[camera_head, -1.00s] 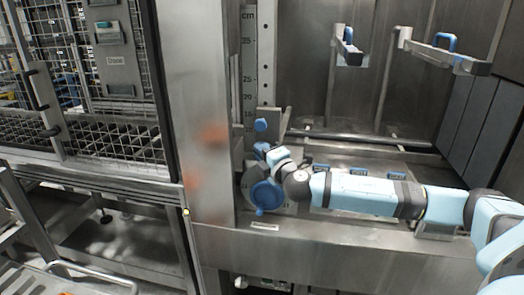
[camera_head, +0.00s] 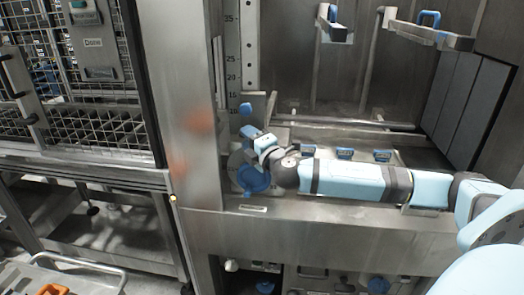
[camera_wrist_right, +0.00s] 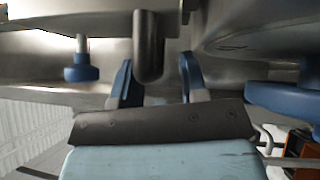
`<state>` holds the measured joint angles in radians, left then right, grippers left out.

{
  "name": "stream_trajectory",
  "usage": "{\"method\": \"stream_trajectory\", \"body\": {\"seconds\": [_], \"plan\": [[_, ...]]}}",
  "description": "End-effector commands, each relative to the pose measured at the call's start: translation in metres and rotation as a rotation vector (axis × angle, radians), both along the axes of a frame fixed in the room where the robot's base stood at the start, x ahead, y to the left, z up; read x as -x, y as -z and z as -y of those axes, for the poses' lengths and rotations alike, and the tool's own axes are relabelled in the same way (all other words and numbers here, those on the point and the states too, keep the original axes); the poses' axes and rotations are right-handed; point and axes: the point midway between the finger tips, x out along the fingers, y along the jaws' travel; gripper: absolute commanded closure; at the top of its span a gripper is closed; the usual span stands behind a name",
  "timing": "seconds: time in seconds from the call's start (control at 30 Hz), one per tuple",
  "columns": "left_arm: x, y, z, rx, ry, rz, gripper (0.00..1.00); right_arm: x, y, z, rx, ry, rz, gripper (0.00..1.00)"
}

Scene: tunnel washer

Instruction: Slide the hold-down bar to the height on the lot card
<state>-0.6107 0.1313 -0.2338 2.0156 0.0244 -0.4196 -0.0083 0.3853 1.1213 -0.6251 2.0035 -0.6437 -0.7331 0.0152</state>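The hold-down bar (camera_head: 335,122) appears to be the level steel bar across the washer's inside, low on the vertical cm scale (camera_head: 250,45), near the lowest readable marks. A blue knob (camera_head: 246,109) is at its left end. My right gripper (camera_head: 250,134) is just below that knob, small and partly hidden by its wrist in the head view. In the right wrist view its two blue fingers (camera_wrist_right: 155,82) stand apart on either side of a dark rounded handle (camera_wrist_right: 148,45), with visible gaps. My left gripper is out of view. I cannot make out a lot card.
A large blue round knob (camera_head: 254,178) sits just below my right gripper. Brackets with blue handles (camera_head: 430,20) hang above the bar. Blue-labelled parts (camera_head: 345,153) lie behind my right forearm. A steel post (camera_head: 185,110) and mesh cage (camera_head: 110,100) stand to the left.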

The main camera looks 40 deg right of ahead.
Motion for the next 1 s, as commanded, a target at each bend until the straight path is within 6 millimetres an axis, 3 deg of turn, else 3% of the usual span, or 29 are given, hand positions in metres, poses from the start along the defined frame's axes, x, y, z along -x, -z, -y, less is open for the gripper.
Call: {"method": "stream_trajectory", "body": {"seconds": [0.6,0.8,1.0], "plan": [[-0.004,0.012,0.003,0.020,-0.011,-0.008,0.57,0.107,0.017,-0.008,0.003,-0.003,-0.006,0.60],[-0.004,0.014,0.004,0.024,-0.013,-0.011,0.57,0.124,0.017,-0.009,0.002,-0.001,-0.003,0.60],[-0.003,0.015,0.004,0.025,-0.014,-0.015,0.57,0.129,0.017,-0.009,-0.001,-0.001,-0.002,0.60]]}}
